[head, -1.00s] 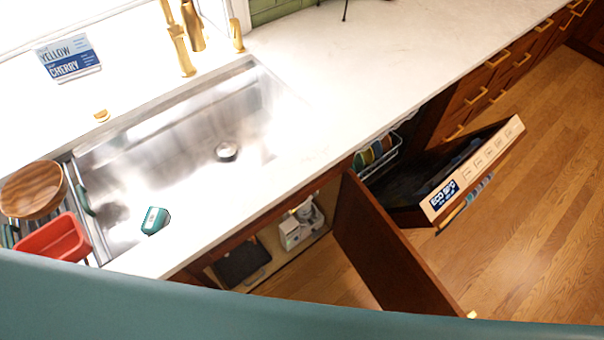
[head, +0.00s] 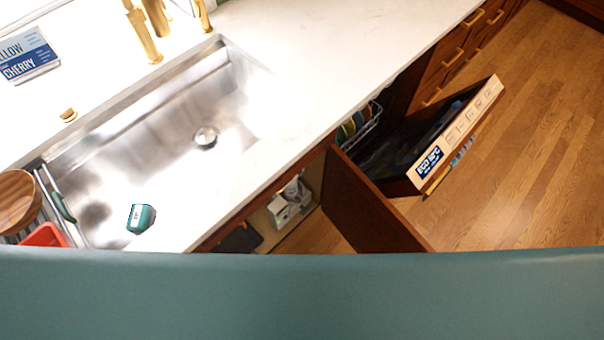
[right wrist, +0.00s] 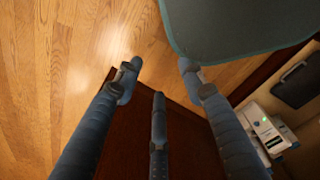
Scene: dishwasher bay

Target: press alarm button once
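A white boxy device (head: 290,203) stands inside the open cabinet under the sink. In the right wrist view the same kind of white device (right wrist: 267,128) shows at the lower right, with a small green light and small markings on its face. I cannot tell for sure which part is the alarm button. My right gripper (right wrist: 158,78) is open and empty, its fingers spread, in front of the dark red-brown cabinet door and above the wood floor. The device is to the right of its fingers, apart from them. My left gripper is not in view.
The cabinet door (head: 365,205) stands open beside the cabinet. The dishwasher door (head: 450,140) is open to its right. A dark container (right wrist: 303,82) sits near the white device. A teal item (head: 140,217) is at the sink (head: 120,150). Wood floor is clear at the right.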

